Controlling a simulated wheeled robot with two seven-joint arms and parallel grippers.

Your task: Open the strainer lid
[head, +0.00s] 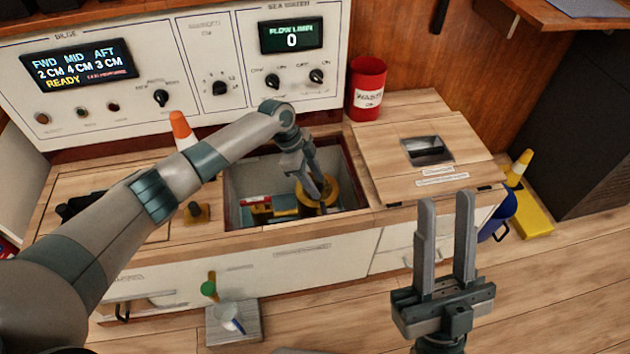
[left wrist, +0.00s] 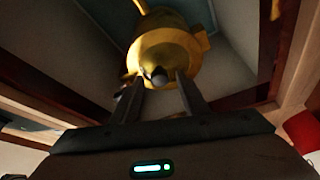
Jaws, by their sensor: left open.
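The strainer (head: 311,201) is a yellow round body inside the open well in the counter. Its lid (left wrist: 165,52) shows in the left wrist view as a round yellow top with a small dark knob (left wrist: 157,75). My left gripper (head: 322,192) reaches down into the well over the strainer. In the left wrist view my left gripper (left wrist: 160,85) is open, with its fingertips on either side of the knob; I cannot tell if they touch it. My right gripper (head: 447,205) is open and empty in front of the counter at the right.
A red waste bin (head: 367,88) and an orange-white cone (head: 182,130) stand on the counter. A control panel (head: 200,70) stands behind.

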